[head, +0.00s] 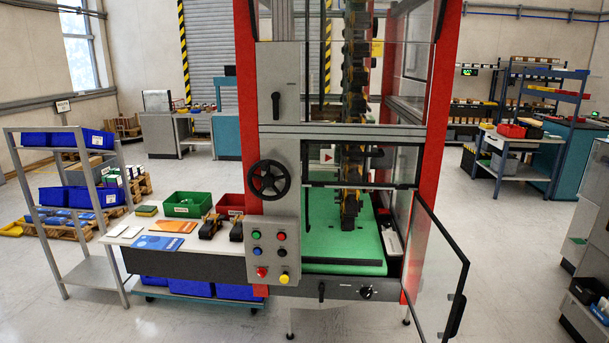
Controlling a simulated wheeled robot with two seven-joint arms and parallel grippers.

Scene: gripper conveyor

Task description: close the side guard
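The side guard (437,270) is a clear panel in a dark frame at the lower right of the red-framed machine. It stands open, swung out from the right red post (433,120) toward me. A black handle (457,315) is on its outer edge. The lower right opening beside it is uncovered, and the green bed (340,243) shows inside. Neither of my grippers is in view.
The grey control panel (271,250) with coloured buttons and a black handwheel (268,179) are left of the opening. A side table (190,262) with bins and a blue-bin rack (100,262) stand left. The floor right of the guard is clear until a grey cabinet (590,225).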

